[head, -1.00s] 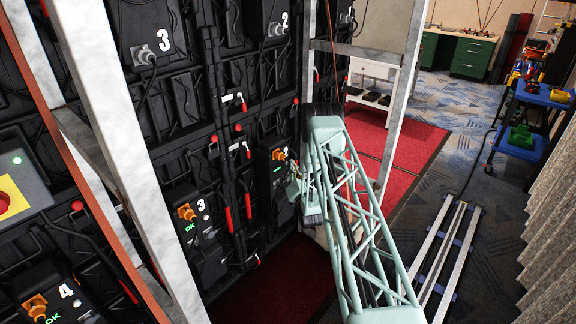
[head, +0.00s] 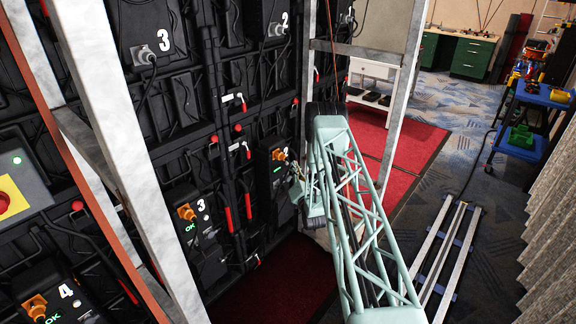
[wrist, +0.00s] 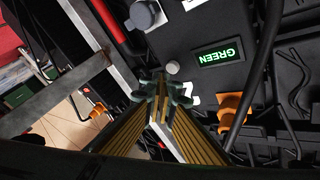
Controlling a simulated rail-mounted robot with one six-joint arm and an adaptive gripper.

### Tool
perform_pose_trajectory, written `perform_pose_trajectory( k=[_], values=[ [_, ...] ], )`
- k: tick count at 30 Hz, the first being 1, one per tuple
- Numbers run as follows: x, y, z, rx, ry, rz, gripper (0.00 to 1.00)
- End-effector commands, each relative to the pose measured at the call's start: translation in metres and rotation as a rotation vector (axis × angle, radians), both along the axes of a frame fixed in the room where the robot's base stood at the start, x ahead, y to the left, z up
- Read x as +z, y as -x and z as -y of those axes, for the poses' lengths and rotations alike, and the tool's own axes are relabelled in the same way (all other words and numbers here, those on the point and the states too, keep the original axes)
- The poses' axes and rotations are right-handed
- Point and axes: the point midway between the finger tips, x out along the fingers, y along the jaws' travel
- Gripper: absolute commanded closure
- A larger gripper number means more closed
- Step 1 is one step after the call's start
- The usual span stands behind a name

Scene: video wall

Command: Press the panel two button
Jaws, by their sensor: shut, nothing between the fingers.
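The panel two unit (head: 268,188) is a black box on the back of the video wall, partly hidden behind my arm in the head view. In the wrist view its face shows a lit green display (wrist: 220,53) reading GREEN upside down. A small round pale button (wrist: 173,67) sits beside the display. A white numeral (wrist: 194,99), partly hidden by my fingers, is below it. My gripper (wrist: 162,90) is shut and empty, its tips just below the button in the picture. I cannot tell whether they touch the panel. It is small in the head view (head: 296,188).
An orange connector (wrist: 233,107) with a black cable and a grey connector (wrist: 147,14) flank the panel's face. A metal upright (head: 402,95) stands close to my arm. Panel three (head: 200,235) is to the left. Rails (head: 447,250) lie on the floor at right.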

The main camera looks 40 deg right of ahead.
Motion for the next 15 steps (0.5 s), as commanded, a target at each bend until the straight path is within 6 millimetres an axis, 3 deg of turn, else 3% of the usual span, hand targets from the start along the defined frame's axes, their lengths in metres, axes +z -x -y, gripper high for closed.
perform_pose_trajectory(
  k=[15],
  values=[
    [-0.001,0.013,0.003,0.0,-0.001,-0.003,1.0]
  ],
)
